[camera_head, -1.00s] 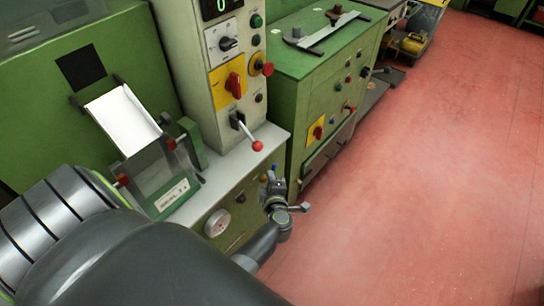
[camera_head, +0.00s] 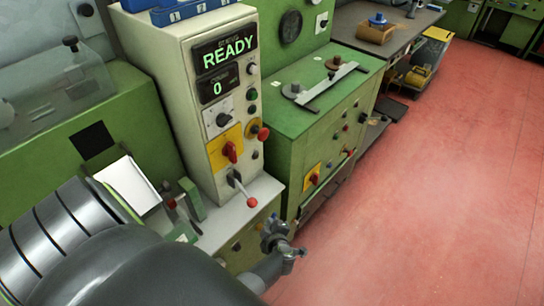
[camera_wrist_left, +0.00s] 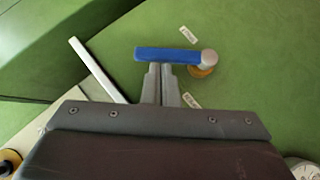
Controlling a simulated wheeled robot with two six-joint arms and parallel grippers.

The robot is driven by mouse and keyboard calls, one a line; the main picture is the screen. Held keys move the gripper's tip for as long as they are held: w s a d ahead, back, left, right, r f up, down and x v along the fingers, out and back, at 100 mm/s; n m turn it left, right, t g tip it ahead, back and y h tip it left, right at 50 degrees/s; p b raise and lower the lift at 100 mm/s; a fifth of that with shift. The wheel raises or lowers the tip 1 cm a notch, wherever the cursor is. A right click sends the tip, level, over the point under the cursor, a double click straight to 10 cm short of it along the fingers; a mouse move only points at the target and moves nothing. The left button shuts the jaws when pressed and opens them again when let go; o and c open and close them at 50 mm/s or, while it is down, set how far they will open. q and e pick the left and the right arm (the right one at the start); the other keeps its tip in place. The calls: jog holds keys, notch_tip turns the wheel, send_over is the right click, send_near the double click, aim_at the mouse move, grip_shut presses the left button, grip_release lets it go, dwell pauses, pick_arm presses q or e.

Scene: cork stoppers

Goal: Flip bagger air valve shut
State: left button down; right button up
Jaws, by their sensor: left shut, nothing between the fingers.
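The air valve's blue lever (camera_wrist_left: 168,54) shows in the left wrist view. It lies crosswise, with its grey round pivot (camera_wrist_left: 208,60) and a brass-coloured body at its right end, against a green panel. My left gripper (camera_wrist_left: 160,70) is shut and empty. Its fingertips are right at the lever's near edge, left of the pivot; I cannot tell if they touch it. In the head view my left gripper (camera_head: 279,240) is low at the machine's front corner, and the valve is hard to make out there. My right gripper is not in view.
A cream control column (camera_head: 191,90) with a READY display (camera_head: 229,52) stands above. A red-balled lever (camera_head: 252,202) sticks out above my left gripper. A green cabinet (camera_head: 320,125) stands beyond. Red floor (camera_head: 430,190) is clear at right. Two small white labels flank the valve.

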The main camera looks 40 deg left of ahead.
pick_arm(q)
jog(key=w+g, duration=0.1)
jog(key=w+f+m+g+p, duration=0.1)
jog(key=w+m+g, duration=0.1)
jog(key=g, duration=0.1)
jog(key=shift+w+d+f+h, duration=0.1)
jog(key=shift+f+h, duration=0.15)
jog(key=shift+h, duration=0.05)
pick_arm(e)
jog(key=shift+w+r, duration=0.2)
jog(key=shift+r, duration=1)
pick_arm(q)
jog(key=shift+r+p, duration=0.1)
jog(key=shift+p, duration=0.25)
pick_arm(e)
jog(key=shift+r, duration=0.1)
pick_arm(q)
jog(key=shift+r+p, duration=0.75)
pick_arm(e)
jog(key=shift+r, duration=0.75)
